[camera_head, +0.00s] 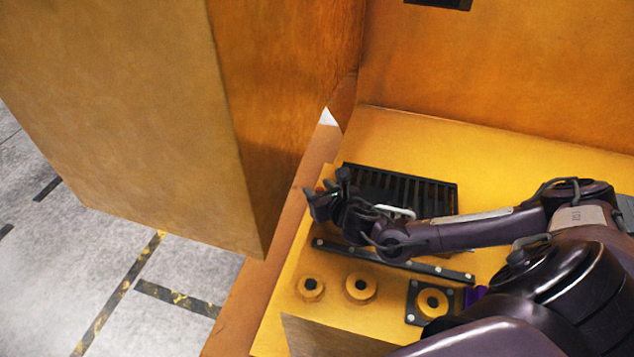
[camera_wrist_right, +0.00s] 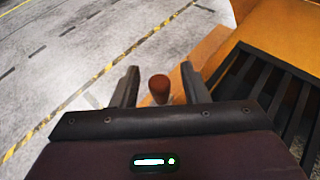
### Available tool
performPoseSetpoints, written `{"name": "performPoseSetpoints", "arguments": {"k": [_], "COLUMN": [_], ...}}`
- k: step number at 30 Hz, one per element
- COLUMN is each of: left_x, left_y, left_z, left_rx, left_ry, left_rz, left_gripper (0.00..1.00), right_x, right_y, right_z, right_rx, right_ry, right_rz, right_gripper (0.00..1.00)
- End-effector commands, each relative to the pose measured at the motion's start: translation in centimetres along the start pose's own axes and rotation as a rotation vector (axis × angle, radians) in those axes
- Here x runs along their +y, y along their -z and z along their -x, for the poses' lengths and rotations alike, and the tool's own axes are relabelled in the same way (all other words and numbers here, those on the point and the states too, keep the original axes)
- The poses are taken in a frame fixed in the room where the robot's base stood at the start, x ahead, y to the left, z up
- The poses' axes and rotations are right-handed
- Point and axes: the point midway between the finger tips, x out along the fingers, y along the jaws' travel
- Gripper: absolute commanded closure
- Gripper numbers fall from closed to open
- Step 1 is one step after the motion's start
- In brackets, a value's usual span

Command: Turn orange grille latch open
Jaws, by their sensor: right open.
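The dark slatted grille (camera_head: 430,194) lies on the yellow surface in the head view; it also fills the right side of the right wrist view (camera_wrist_right: 262,92). A small orange-brown knob (camera_wrist_right: 159,86), which looks like the grille latch, stands beside the grille in the right wrist view. My right gripper (camera_head: 325,198) is at the grille's left end. In the wrist view its two fingers (camera_wrist_right: 160,76) are apart, one on each side of the knob; I cannot tell whether they touch it. The knob is hidden in the head view. My left gripper is out of view.
A large orange block (camera_head: 120,110) rises left of the gripper. A dark bolted bar (camera_head: 390,262) and yellow round bosses (camera_head: 361,287) lie on the near side of the grille. An orange wall (camera_head: 500,70) stands behind. Grey floor (camera_head: 180,270) shows at left.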

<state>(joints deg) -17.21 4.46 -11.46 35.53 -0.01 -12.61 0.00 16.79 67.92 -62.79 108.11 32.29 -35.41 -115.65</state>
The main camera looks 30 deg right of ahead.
Motion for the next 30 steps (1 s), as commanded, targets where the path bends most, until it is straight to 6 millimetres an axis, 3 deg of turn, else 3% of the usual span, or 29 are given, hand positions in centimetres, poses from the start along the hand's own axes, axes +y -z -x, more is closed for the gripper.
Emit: {"name": "performPoseSetpoints", "arguments": {"k": [6,14,24,30], "left_x": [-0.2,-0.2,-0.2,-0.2], "left_y": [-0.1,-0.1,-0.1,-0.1], "left_z": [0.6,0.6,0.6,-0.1], "left_rx": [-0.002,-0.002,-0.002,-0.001], "left_ry": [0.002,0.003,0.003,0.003], "left_rz": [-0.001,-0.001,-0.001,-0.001], "left_gripper": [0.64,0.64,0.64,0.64], "right_x": [0.0,0.0,0.0,0.1], "right_y": [-0.1,0.1,0.1,0.2], "right_z": [-1.7,-1.8,-1.8,-1.9], "right_rx": [0.001,0.001,0.002,-0.002], "right_ry": [0.0,0.0,0.001,0.046], "right_rz": [-0.002,-0.001,-0.001,-0.022], "right_gripper": [0.59,0.59,1.0,1.0]}}
